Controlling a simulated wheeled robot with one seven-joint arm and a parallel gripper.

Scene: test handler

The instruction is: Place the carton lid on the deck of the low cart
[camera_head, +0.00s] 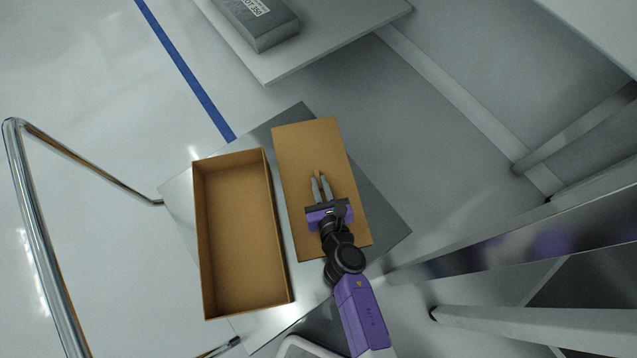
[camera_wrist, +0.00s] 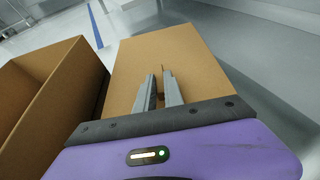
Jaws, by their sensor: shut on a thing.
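The carton lid (camera_head: 308,150) is a flat brown cardboard panel, lying to the right of the open carton over the cart deck. My gripper (camera_head: 319,174) is above the lid, its two grey fingers close together. In the wrist view the fingers (camera_wrist: 160,80) are shut on a small raised part at the lid's middle, mostly hidden between them. The lid (camera_wrist: 195,50) fills the middle of that view. The low cart's grey metal deck (camera_head: 385,215) shows around the lid. I cannot tell whether the lid touches the deck or hangs just above it.
An open, empty brown carton (camera_head: 240,240) stands on the deck just left of the lid. The cart's chrome handle (camera_head: 40,240) rises at the left. A pale table (camera_head: 330,40) with a grey box (camera_head: 262,22) is at the top. Metal frame bars (camera_head: 520,240) are at the right.

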